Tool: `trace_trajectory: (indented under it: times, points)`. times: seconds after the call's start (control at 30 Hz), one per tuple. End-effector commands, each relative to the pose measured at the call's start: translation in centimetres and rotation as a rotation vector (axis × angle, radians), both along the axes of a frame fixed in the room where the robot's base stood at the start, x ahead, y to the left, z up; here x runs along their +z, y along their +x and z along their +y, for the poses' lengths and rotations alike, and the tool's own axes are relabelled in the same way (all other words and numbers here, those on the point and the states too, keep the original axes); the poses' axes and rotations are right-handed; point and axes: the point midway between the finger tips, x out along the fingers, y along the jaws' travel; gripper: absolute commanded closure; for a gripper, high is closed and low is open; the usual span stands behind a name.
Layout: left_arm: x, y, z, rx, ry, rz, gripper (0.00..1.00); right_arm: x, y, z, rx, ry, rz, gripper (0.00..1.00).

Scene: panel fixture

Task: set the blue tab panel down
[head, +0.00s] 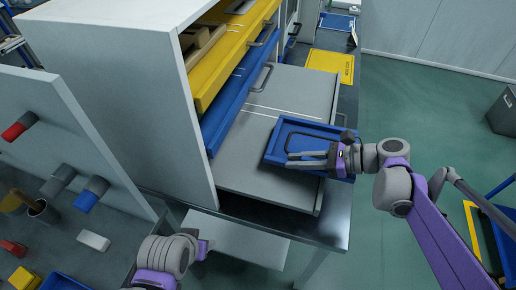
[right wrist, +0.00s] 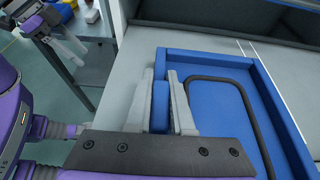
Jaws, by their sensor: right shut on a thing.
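The blue tab panel (head: 285,135) is a rectangular blue panel with a raised rim and a dark rounded outline on its face. It lies over the right part of the grey pulled-out shelf (head: 255,165); I cannot tell whether it touches the shelf. My right gripper (head: 322,160) is shut on the panel's tab. In the right wrist view the blue tab (right wrist: 160,108) shows between the two pale fingers, and the panel's face (right wrist: 215,110) extends to the right.
A white cabinet (head: 110,60) with yellow (head: 225,55) and blue drawers stands to the left. A yellow panel (head: 330,65) lies on the bench behind. A pegboard (head: 60,140) with coloured parts is at the left.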

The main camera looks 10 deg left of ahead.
Motion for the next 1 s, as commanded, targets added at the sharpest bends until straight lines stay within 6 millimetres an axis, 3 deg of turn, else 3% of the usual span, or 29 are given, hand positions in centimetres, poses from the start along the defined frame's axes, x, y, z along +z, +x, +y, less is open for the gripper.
trace_trajectory:
  times: [0.2, 0.4, 0.67, 0.87, 1.0]
  points:
    - [0.4, 0.1, 0.0, 0.0, 0.0, -0.001, 0.45, 0.1, 1.0, 6.1, 0.006, 0.002, 0.0, 1.0]
    - [0.6, 0.1, 0.0, 0.0, 0.0, -0.002, 0.45, 0.1, 1.7, 9.6, 0.003, 0.001, 0.0, 1.0]
    - [0.7, 0.1, 0.0, 0.0, 0.0, -0.002, 0.45, 0.1, 2.1, 11.4, 0.001, 0.0, 0.0, 1.0]
    - [0.4, 0.1, 0.0, 0.0, 0.0, -0.001, 0.45, -3.1, 2.2, 11.4, -0.001, 0.0, 0.001, 1.0]
    - [0.4, 0.1, 0.0, 0.0, 0.0, -0.001, 0.45, -3.5, 2.1, 11.4, -0.001, 0.0, 0.001, 1.0]
